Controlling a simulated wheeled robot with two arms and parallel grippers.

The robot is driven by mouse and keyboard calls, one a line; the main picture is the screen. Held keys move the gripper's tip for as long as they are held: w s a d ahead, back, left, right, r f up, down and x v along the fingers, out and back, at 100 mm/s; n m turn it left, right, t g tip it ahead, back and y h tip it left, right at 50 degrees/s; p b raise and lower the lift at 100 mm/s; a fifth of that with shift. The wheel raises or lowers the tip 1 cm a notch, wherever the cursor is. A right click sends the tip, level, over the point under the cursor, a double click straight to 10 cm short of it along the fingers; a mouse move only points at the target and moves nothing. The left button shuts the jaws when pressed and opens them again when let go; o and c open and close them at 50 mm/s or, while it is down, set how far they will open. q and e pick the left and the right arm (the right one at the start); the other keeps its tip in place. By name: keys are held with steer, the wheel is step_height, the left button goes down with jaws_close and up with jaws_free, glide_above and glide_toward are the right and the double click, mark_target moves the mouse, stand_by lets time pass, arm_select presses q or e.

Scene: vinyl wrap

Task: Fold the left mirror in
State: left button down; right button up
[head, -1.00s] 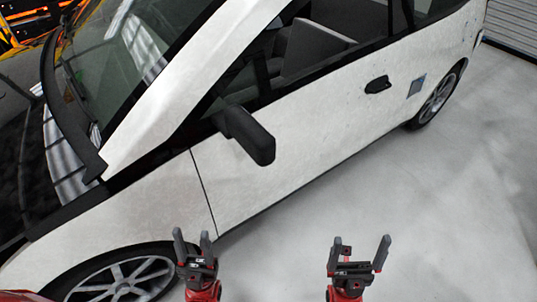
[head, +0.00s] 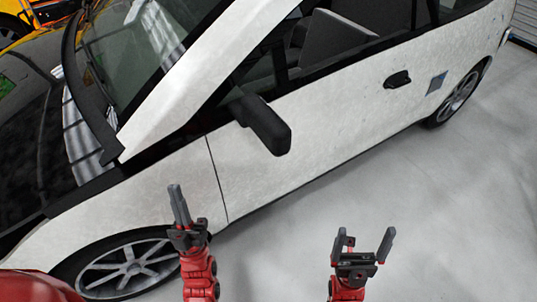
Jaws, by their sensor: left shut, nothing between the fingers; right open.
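The left mirror (head: 265,126) is black and sticks out from the white car's door, below the front of the side window. It is in the middle of the head view. My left gripper (head: 177,192) is shut and empty, in front of the front fender, below and to the left of the mirror and apart from it. My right gripper (head: 364,238) is open and empty over the grey floor, below and to the right of the mirror. Neither gripper touches the mirror.
The white car (head: 330,115) fills the upper left and middle. Its front wheel (head: 125,268) is beside my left arm. The grey floor (head: 460,200) at the right is clear.

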arm_select(q)
steer(key=w+a+f+n+g+y, duration=0.3)
steer(key=w+a+f+n+g, duration=0.8)
steer(key=a, duration=0.3)
steer(key=w+f+n+g+h+p, duration=0.1)
steer(key=w+f+n+g+h, duration=0.1)
steer(key=w+f+n+h, duration=0.4)
steer(key=d+r+n+h, duration=0.3)
steer(key=d+r+h, duration=0.3)
steer(key=d+h, duration=0.6)
steer(key=s+d+r+m+g+h+p, duration=0.1)
steer(key=s+d+r+m+g+h, duration=0.2)
steer(key=s+d+r+g+h, duration=0.2)
steer(key=s+d+r+h, duration=0.3)
steer(key=s+h, duration=0.1)
steer(key=s, duration=0.1)
steer(key=shift+s+m+g+h, duration=0.25)
steer(key=shift+m+g+h, duration=0.15)
